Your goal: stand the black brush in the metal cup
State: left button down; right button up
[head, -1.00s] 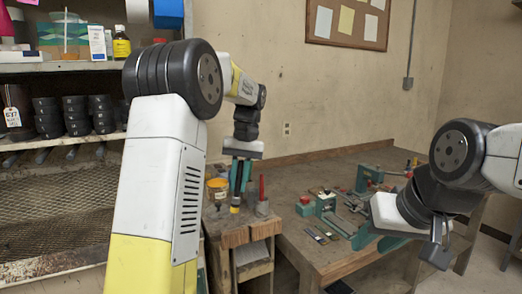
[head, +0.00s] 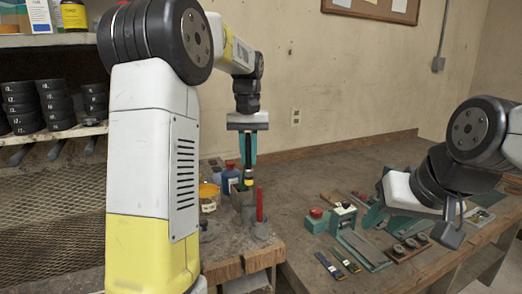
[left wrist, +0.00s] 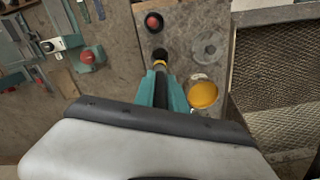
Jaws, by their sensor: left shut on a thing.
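My left gripper (head: 248,160) is shut on the black brush (head: 248,174), which hangs upright, its yellow band below the teal fingers. The metal cup (head: 242,198) is a small grey cup on the bench, directly under the brush. In the left wrist view the brush (left wrist: 160,88) points at a dark round opening, which looks like the cup's mouth (left wrist: 159,52). I cannot tell whether the tip is inside the rim or just above it. My right gripper (head: 390,219) is at the right over the bench; its teal fingers look apart and empty.
A red stick (head: 259,204) stands in a grey holder close to the cup. A yellow pot (head: 208,191) and a blue bottle (head: 230,177) are close by. A red-buttoned teal block (head: 316,220) and flat tools lie to the right. A mesh-fronted shelf (head: 55,215) is at left.

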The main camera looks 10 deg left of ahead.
aim_at(249, 169)
pick_arm(q)
jog(key=shift+f, duration=5.45)
jog(key=c, duration=1.3)
grip_release()
notch_tip(249, 169, up, 8)
jog(key=shift+f, duration=0.15)
